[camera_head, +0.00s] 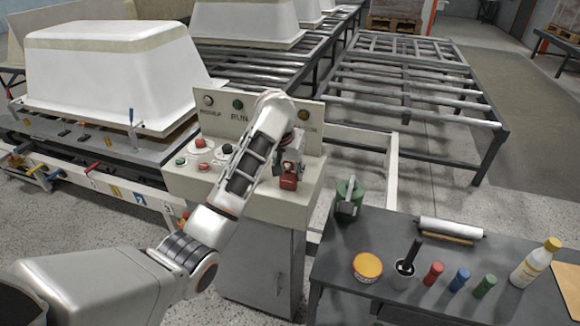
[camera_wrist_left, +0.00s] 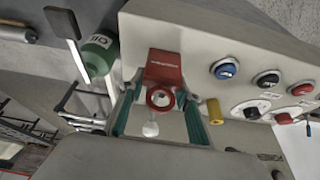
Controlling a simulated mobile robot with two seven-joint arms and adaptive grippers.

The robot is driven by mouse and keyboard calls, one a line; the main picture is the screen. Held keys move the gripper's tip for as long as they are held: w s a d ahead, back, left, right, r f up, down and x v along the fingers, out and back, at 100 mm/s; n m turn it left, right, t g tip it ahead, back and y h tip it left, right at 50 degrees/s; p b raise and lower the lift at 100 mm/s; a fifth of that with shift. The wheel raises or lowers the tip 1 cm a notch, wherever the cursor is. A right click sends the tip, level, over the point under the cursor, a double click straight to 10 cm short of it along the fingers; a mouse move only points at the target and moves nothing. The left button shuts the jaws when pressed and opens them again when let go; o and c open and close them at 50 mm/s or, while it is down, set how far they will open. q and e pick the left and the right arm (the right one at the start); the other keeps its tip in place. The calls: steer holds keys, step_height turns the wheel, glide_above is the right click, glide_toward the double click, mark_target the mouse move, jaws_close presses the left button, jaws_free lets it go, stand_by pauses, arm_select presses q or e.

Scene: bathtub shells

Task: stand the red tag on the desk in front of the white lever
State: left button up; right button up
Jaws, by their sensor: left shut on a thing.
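My left gripper (camera_head: 289,168) is over the right part of the pale control desk (camera_head: 180,184). It is shut on the red tag (camera_head: 288,182), which has a round ring and a flat plate with small lettering. In the left wrist view the red tag (camera_wrist_left: 165,66) sits between the green-edged fingers of my left gripper (camera_wrist_left: 158,103). A white round knob (camera_wrist_left: 150,129), perhaps the white lever, shows just below the ring in that view. In the head view I cannot make out the white lever behind the gripper. My right gripper is not in view.
Blue (camera_wrist_left: 225,69), black and red knobs stand on the desk, with a yellow peg (camera_wrist_left: 214,111) close beside the gripper. A green oil can (camera_head: 349,195) stands on the dark table (camera_head: 340,262) to the right. A white tub shell (camera_head: 110,70) is at the left.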

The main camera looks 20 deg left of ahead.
arm_select(q)
steer(key=shift+w+f, duration=0.1)
steer(key=shift+s+d+r, duration=0.15)
steer(key=shift+s+r, duration=0.1)
steer(key=shift+s, duration=0.05)
steer(key=shift+f, duration=0.3)
steer(key=o, duration=0.9)
